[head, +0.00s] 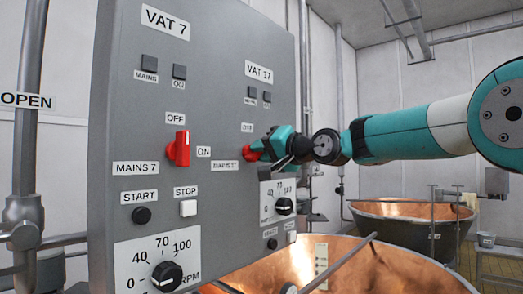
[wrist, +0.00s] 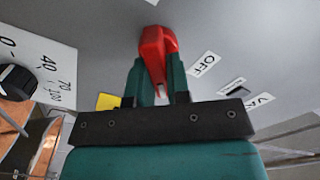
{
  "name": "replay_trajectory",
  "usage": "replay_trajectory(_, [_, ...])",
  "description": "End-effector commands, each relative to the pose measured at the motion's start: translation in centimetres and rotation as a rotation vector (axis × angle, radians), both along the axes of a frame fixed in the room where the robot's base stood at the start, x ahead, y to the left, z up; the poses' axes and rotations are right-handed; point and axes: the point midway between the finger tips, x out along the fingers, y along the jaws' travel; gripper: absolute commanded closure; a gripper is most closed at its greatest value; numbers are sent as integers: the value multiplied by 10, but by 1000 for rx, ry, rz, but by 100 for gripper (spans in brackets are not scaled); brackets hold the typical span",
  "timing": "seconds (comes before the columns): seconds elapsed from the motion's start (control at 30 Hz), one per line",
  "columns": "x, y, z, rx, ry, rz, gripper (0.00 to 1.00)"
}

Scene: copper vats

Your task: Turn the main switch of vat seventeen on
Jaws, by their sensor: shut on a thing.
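The main switch of vat seventeen is a red handle (head: 250,152) on the grey panel (head: 225,60), below the VAT 17 label (head: 259,72). My gripper (head: 264,148) reaches it from the right. In the wrist view, the red handle (wrist: 155,45) sits between the two teal fingers of my gripper (wrist: 160,85), which are shut on it. The OFF label (wrist: 203,63) is to the right of the handle there. I cannot tell which mark the handle points to. The MAINS and ON lamps (head: 259,94) of vat seventeen look dark. My gripper hides the handle's right side in the head view.
The red switch of vat 7 (head: 180,149) stands upright toward its OFF label. A speed dial (head: 284,205) is below my gripper, with small buttons (head: 272,243) under it. Copper vats (head: 375,275) stand below and behind. A pipe (head: 30,110) runs at the left.

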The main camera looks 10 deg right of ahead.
Motion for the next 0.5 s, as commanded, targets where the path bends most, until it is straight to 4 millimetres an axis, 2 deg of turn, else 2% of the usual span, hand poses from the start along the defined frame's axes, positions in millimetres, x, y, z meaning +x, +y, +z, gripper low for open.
replay_trajectory(0.5, [2,-3,-3,385,259,-2,100])
